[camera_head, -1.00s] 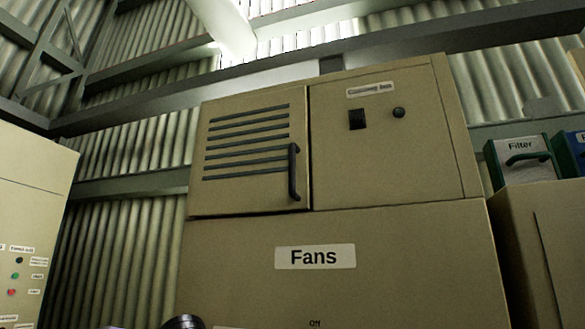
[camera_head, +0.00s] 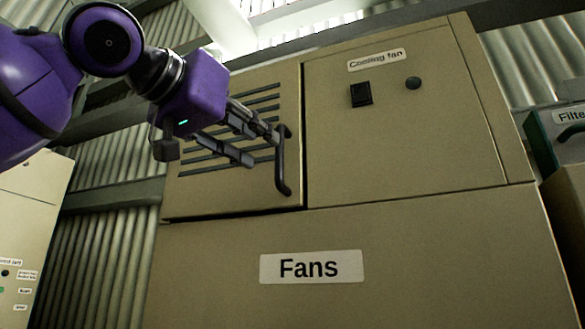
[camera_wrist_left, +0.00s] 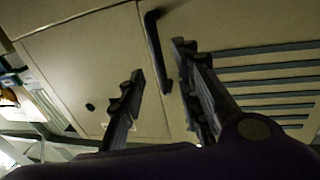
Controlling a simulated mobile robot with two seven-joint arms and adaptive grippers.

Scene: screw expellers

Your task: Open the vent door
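The vent door (camera_head: 225,185) is a tan panel with dark horizontal slats on the upper left of the fan cabinet. It looks shut. Its dark vertical handle (camera_head: 283,165) is at the door's right edge; the handle also shows in the left wrist view (camera_wrist_left: 156,50). My left gripper (camera_head: 262,148) is in front of the slats, with its fingertips close to the handle. In the left wrist view the two fingers (camera_wrist_left: 158,62) are apart, and the handle appears in the gap between them. I cannot tell whether a finger touches it. My right gripper is not in view.
The cabinet's right panel (camera_head: 400,140) has a black switch (camera_head: 361,94) and a round knob (camera_head: 413,83). A "Fans" label (camera_head: 311,267) is below. A green-edged filter box (camera_head: 555,140) is at right, a control cabinet (camera_head: 30,230) at left.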

